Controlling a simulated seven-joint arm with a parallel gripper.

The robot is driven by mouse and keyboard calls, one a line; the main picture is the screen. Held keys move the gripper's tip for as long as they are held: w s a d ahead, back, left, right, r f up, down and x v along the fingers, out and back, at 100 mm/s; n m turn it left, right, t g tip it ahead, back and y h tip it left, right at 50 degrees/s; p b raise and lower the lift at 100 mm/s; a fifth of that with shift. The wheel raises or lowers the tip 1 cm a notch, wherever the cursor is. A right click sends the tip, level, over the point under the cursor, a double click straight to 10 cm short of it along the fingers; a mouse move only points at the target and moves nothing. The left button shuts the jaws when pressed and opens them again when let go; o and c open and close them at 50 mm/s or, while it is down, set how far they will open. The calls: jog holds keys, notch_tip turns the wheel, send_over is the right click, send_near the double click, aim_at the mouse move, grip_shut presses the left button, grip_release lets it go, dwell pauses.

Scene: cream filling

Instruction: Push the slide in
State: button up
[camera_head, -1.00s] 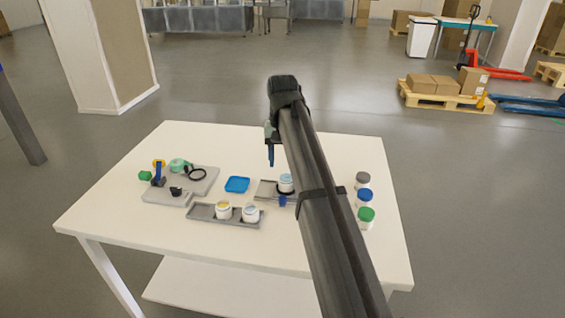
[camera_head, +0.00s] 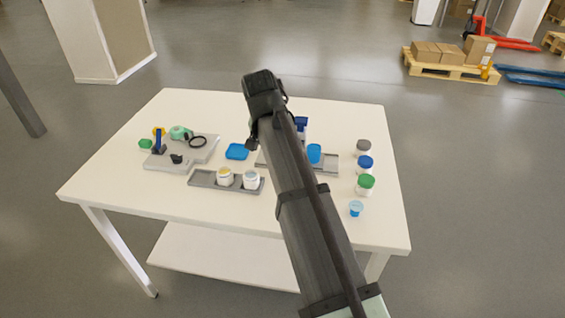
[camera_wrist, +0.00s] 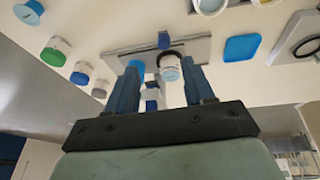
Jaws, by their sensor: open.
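The slide station is a flat grey track (camera_head: 333,162) on the table, partly hidden behind my arm in the head view. In the wrist view its grey plate (camera_wrist: 190,48) carries a small blue knob (camera_wrist: 164,40) and a black ring around a light-blue-topped jar (camera_wrist: 170,74). A light blue cylinder (camera_head: 314,153) stands on the track and also shows beside my left finger in the wrist view. My gripper (camera_wrist: 161,68) is open, its two blue fingers apart above the station with the ringed jar in view between them. Whether a finger touches the slide cannot be told.
A grey tray (camera_head: 202,178) with two cups lies at the front. A blue square lid (camera_head: 237,151) and a grey tool board (camera_head: 205,150) lie left. Several jars, including a green-lidded one (camera_head: 366,184), and a small blue-topped cup (camera_head: 356,209) stand right. The front left table is clear.

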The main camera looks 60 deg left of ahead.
jog(key=shift+m, duration=0.8)
jog(key=x, duration=0.4)
jog(key=a+x, duration=0.1)
jog(key=x, duration=0.4)
jog(key=w+x, duration=0.1)
jog(key=x, duration=0.3)
jog(key=shift+w+a+f, duration=0.1)
jog(key=shift+w+a, duration=0.05)
jog(key=shift+a, duration=0.15)
grip_shut()
